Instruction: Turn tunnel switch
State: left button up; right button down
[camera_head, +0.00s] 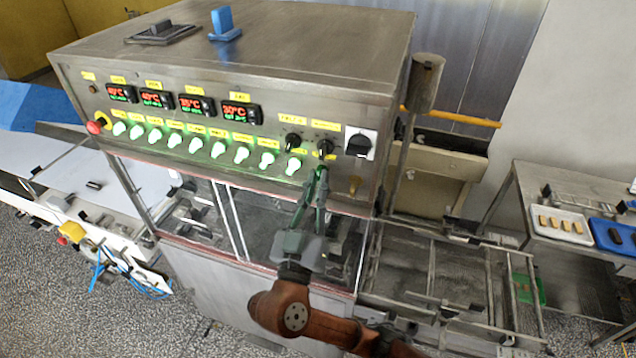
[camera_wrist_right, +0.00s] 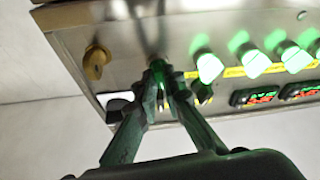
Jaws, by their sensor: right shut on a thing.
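A row of switches with green-lit knobs (camera_head: 208,147) runs along the lower front of the steel machine's control panel (camera_head: 265,128). My right gripper (camera_head: 319,172) reaches up to the right end of this row. In the right wrist view my gripper (camera_wrist_right: 162,74) has its fingertips closed together around the end switch, just beside the last visible lit knob (camera_wrist_right: 208,66). The fingers hide most of the held switch, so its angle cannot be told. Its label is too small to read. My left gripper is not in view.
Black knobs (camera_head: 292,141) and a large black rotary switch (camera_head: 359,145) sit near the gripper, with a brass key-like part (camera_head: 354,185) below. A red button (camera_head: 96,127) is at the panel's left end. A wire conveyor frame (camera_head: 430,262) stands to the right.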

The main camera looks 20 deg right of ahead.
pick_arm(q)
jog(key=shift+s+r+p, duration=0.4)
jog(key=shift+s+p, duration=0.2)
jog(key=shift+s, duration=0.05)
pick_arm(e)
jog(key=n+y, duration=0.1)
jog(key=n, duration=0.2)
jog(key=n+y, duration=0.2)
jog(key=shift+s+d+r+n+t, duration=0.1)
jog(key=shift+r+n+t, duration=0.05)
jog(key=shift+n+t, duration=0.25)
jog(key=c, duration=2)
grip_release()
jog(key=shift+c, duration=0.2)
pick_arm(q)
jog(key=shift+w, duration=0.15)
pick_arm(e)
jog(key=v, duration=0.7)
jog(key=shift+s, duration=0.2)
